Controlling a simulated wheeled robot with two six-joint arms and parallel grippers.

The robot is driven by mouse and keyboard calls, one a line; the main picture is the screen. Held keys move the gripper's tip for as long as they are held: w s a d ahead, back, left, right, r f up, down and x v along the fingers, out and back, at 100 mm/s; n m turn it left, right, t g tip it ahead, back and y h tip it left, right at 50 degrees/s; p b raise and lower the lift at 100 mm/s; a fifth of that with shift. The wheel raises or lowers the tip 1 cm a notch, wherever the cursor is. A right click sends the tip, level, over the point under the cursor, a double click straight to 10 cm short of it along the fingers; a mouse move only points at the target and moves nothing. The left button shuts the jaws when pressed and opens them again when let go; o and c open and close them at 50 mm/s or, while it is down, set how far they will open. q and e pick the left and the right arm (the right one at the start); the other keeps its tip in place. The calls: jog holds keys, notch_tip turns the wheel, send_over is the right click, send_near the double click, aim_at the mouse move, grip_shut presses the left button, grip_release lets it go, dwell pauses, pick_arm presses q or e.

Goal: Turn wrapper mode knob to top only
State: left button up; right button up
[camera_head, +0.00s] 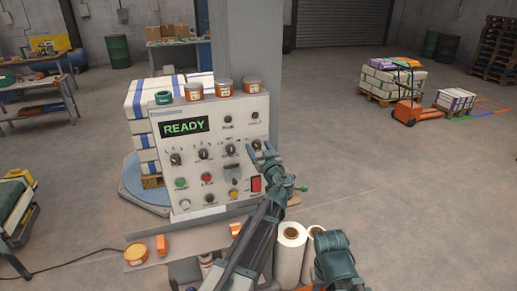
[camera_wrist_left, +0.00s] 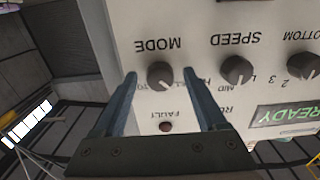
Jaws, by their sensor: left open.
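The wrapper's control panel (camera_head: 215,130) stands upright on the wrapper, with a green READY display (camera_head: 185,127). The black mode knob (camera_wrist_left: 160,75) sits under the word MODE, which reads upside down in the left wrist view. My left gripper (camera_head: 266,152) is open at the panel's right side. In the left wrist view its two fingertips (camera_wrist_left: 160,78) lie on either side of the mode knob, with gaps visible. I cannot tell the knob's exact pointer setting; the fingers partly cover its labels. My right gripper is not clearly shown.
The speed knob (camera_wrist_left: 236,70) is beside the mode knob. A dark red fault lamp (camera_wrist_left: 165,126) lies between my fingers. Several orange tins (camera_head: 223,88) and a green tape roll (camera_head: 163,97) stand on the panel top. White film rolls (camera_head: 290,252) stand below.

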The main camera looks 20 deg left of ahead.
pick_arm(q)
grip_shut()
dwell(0.5)
jog(key=shift+m, duration=0.3)
jog(key=m, duration=0.3)
jog(key=shift+m, duration=0.4)
jog(key=m, duration=0.9)
jog(key=shift+m, duration=2.2)
